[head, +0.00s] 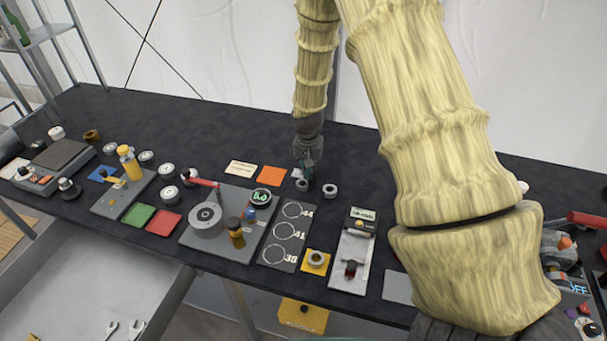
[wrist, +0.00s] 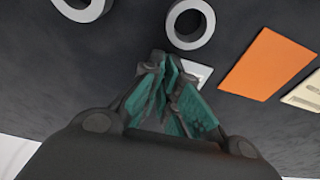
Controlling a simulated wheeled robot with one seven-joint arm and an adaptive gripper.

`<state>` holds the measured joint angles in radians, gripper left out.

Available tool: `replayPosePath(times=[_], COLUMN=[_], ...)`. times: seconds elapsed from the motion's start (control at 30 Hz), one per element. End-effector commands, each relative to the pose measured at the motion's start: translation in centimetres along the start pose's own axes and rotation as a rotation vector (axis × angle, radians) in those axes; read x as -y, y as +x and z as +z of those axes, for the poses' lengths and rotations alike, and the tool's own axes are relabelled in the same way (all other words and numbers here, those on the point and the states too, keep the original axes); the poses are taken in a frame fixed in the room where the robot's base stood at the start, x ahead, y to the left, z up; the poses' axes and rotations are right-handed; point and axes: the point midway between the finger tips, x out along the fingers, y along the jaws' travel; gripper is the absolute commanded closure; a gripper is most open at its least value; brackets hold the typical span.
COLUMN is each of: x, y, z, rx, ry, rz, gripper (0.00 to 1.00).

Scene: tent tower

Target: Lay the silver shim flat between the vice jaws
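A small pale silver-grey square piece (wrist: 199,73), which looks like the shim, shows just beyond my fingertips in the wrist view, partly covered by a finger. In the head view it is a small light patch (head: 297,173) on the dark bench, just left of my gripper (head: 307,168). My gripper (wrist: 168,66) points down, low over the bench. Its teal-padded fingers converge with their tips close together. I cannot see anything clearly held between them. A grey, red-handled device (head: 562,250), perhaps the vice, stands at the far right, partly hidden by my arm; its jaws cannot be made out.
Two grey rings (wrist: 190,23) (wrist: 82,8) lie close to my gripper. An orange card (head: 271,176) and a cream card (head: 241,168) lie to its left. A panel with numbered circles (head: 283,235) and a grey fixture (head: 353,250) stand nearer the front edge.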

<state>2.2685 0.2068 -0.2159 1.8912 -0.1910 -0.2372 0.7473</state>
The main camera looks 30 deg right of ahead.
Motion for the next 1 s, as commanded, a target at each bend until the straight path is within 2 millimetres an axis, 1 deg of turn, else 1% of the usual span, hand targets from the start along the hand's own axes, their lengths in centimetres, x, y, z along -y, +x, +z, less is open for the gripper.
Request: replayPosePath(times=[0.33,0.47,0.67,1.0], x=[0.0,0.0,0.1,0.1], y=[0.0,-0.4,-2.4,-7.2], z=[0.0,-0.1,-0.4,-1.1], rx=[0.0,-0.001,-0.002,-0.003], ry=[0.0,0.0,0.002,0.001], rz=[0.0,-0.001,-0.002,-0.002], gripper=[1.0,1.0,1.0,1.0])
